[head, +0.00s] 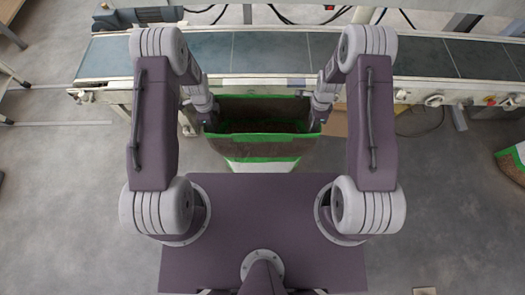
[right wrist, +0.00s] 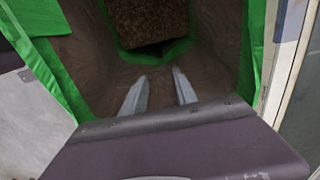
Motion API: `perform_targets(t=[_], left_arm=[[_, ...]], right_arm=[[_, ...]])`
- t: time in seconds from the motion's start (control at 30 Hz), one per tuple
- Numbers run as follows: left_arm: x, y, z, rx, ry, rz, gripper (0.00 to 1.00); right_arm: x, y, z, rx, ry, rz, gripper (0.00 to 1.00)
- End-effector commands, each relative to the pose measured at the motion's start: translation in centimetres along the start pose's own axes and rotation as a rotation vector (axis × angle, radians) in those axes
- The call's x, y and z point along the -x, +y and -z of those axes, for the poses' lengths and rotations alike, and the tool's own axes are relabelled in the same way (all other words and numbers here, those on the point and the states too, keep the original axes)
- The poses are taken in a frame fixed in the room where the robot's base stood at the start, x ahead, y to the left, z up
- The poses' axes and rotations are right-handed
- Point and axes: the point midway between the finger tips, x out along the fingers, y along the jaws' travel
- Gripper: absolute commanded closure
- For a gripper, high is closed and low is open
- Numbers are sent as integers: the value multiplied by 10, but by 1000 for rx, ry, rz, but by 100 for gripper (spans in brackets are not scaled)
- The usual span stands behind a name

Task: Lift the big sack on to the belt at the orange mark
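The big sack (head: 265,145) is brown with green edging and stands upright with its mouth open, between my arms and the near side of the belt (head: 270,52). My left gripper (head: 210,117) is at the sack's left edge; its fingers are too small to read. My right gripper (head: 318,117) is at the right edge. In the right wrist view its two grey fingers (right wrist: 160,75) are apart, with brown sack wall (right wrist: 215,55) seen between and beyond them. Brown pellets (right wrist: 150,22) show inside. I cannot make out an orange mark on the belt for certain.
The belt's near frame rail carries knobs and a red button (head: 490,101) at the right. Another green-edged sack (head: 512,165) stands at the far right. A cardboard piece (head: 337,122) lies behind my right gripper. Grey floor is clear to the left.

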Motion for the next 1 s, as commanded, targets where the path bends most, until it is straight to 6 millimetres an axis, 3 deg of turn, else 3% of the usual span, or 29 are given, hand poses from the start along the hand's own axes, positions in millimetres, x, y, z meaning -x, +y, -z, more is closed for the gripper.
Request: perform_targets(t=[0.2,0.33,1.0], left_arm=[[0,0,0,0,0,0,65],[0,0,0,0,0,0,99],[0,0,0,0,0,0,100]], right_arm=[[0,0,0,0,0,0,65],[0,0,0,0,0,0,99],[0,0,0,0,0,0,100]])
